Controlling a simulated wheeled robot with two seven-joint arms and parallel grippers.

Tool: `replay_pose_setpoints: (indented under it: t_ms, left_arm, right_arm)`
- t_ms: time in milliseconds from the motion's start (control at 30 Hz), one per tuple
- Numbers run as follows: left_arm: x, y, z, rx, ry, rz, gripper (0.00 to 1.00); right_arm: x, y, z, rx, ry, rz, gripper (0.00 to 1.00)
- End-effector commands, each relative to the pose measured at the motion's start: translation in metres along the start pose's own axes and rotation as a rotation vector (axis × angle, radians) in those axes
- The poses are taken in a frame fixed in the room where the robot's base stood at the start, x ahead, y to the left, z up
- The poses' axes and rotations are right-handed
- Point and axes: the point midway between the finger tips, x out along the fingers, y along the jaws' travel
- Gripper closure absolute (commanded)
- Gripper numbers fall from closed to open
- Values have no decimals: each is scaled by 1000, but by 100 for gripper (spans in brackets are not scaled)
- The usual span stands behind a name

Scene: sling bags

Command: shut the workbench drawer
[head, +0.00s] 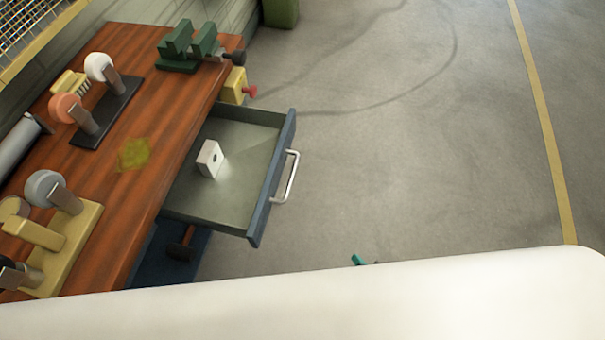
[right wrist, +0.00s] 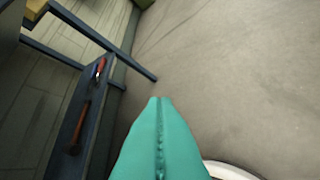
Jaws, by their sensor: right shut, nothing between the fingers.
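The workbench drawer (head: 232,145) is pulled open from under the wooden workbench (head: 160,120) in the head view. Its blue front (head: 272,180) carries a pale bar handle (head: 287,176) facing right. A white block with a dark hole (head: 209,160) stands inside on the drawer floor. Only a teal tip of my right gripper (head: 362,260) shows in the head view, right of and nearer than the drawer, apart from it; my white body hides the rest. In the right wrist view my right gripper (right wrist: 159,100) has its teal fingers together, with nothing between them. My left gripper is out of view.
The bench's blue lower shelf (right wrist: 88,130) holds a hammer-like tool (right wrist: 77,128). The grey floor (head: 400,150) right of the drawer is clear.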

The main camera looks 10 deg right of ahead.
Motion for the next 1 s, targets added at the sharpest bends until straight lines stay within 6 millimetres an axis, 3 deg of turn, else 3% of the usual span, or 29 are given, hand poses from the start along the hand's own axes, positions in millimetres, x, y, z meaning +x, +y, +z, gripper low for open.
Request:
replay_pose_setpoints:
  t_ms: [33,100,200,300,433,567,1000]
  left_arm:
    - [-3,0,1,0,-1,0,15]
    - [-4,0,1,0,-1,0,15]
    - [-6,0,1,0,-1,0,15]
    - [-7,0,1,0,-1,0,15]
    - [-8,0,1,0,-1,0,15]
    - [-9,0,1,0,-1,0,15]
    - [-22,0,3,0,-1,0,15]
  right_arm:
    - [-11,31,20,78,-44,81,100]
    - [-26,72,46,207,-93,198,100]
    - [-51,122,74,365,-129,347,100]
    - [-72,155,94,477,-140,453,100]
    - [-85,175,106,549,-141,520,100]
    - [-80,182,110,562,-142,531,100]
    - [-4,220,134,557,-143,528,100]
